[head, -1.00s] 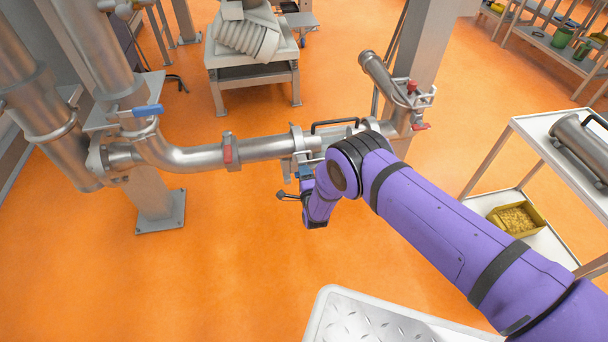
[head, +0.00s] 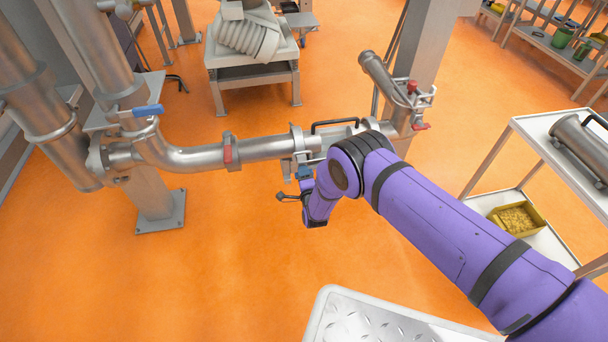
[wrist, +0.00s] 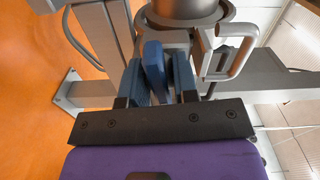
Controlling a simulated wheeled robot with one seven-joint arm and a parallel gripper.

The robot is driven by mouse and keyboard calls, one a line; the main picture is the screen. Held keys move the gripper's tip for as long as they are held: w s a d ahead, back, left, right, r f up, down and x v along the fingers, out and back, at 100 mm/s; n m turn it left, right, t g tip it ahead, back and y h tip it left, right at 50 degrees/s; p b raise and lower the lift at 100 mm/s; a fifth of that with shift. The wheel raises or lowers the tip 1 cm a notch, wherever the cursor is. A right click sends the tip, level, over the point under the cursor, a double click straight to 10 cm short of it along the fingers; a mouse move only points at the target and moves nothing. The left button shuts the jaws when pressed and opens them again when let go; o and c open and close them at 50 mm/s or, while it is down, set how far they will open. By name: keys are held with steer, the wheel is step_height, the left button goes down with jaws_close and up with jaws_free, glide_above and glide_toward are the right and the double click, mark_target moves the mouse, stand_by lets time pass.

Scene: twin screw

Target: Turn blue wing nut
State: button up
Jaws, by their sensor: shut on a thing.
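The blue wing nut (wrist: 154,66) shows in the wrist view as a dark blue wing between my two finger pads, in front of a metal pipe. My gripper (wrist: 160,78) is shut on it; a narrow gap seems to show beside the right pad. In the head view my gripper (head: 304,172) is at the clamp on the horizontal pipe (head: 265,149), below its black handle. There I cannot tell the small blue nut from my fingers, and my arm hides part of the pipe.
A red lever (head: 228,154) sits on the pipe left of my gripper, and a blue lever (head: 148,111) farther left. A curved metal handle (wrist: 232,50) is close on the right in the wrist view. A white cart (head: 545,125) stands at right.

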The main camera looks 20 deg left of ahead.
steer(key=n, duration=1.3)
steer(key=shift+n, duration=0.3)
steer(key=n, duration=1.2)
steer(key=shift+n, duration=0.4)
steer(key=o, duration=0.7)
steer(key=v, duration=1)
steer(key=shift+s+d+f, duration=0.1)
steer(key=shift+s+d, duration=0.2)
